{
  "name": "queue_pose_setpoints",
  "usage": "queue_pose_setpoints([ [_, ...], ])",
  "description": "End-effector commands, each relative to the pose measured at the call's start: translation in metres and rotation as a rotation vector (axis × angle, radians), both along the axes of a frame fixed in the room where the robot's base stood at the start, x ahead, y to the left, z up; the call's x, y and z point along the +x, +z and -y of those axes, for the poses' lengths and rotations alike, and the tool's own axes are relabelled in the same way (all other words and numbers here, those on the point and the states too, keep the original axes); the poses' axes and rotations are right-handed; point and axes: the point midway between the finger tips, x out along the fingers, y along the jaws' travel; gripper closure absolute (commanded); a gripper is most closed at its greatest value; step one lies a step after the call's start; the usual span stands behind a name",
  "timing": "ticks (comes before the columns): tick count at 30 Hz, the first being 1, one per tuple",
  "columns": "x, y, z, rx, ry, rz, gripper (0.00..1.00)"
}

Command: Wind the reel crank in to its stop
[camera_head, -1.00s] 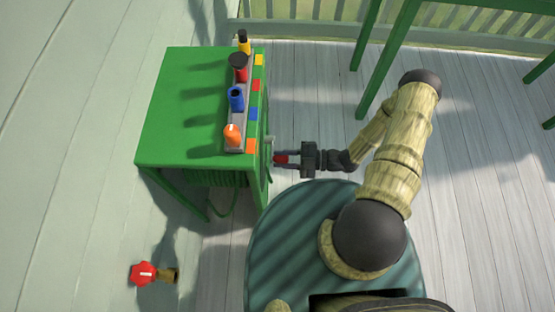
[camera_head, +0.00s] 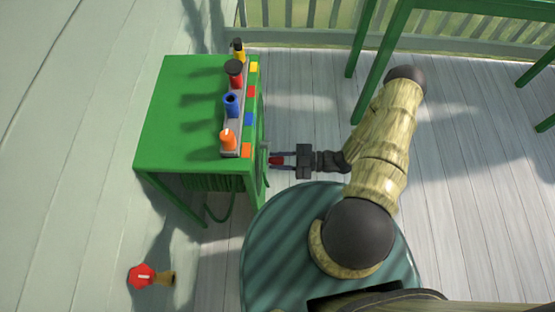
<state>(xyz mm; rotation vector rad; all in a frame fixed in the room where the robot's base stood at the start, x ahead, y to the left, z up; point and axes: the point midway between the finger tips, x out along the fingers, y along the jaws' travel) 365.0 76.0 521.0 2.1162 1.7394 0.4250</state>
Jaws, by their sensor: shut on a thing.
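The hose reel is fixed at the right side of a green table (camera_head: 185,105). The rim of its green disc (camera_head: 262,140) shows edge-on, and coiled green hose (camera_head: 212,183) shows under the tabletop. The crank has a red handle (camera_head: 276,160) that sticks out to the right of the disc. My gripper (camera_head: 280,160) comes in from the right and is shut on this handle, which shows between its dark fingers. The crank arm and any stop are hidden or too small to make out.
A rail on the tabletop carries orange (camera_head: 228,140), blue (camera_head: 231,105), red (camera_head: 234,73) and yellow (camera_head: 238,49) fittings. Another green table (camera_head: 440,8) stands at upper right. Decking is clear between.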

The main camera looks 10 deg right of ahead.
Motion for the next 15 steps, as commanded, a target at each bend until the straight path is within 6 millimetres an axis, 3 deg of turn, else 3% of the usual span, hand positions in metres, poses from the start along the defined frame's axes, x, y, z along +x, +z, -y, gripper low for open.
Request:
queue_pose_setpoints([
  [2,0.0009,-0.0002,0.0015,-0.002,-0.003,0.003,1.00],
  [3,0.0009,-0.0002,0.0015,-0.002,-0.003,0.003,0.66],
  [5,0.0008,-0.0002,0.0013,-0.002,-0.002,0.003,0.54],
  [15,0.0000,-0.0002,0.0012,-0.002,0.000,0.002,0.52],
])
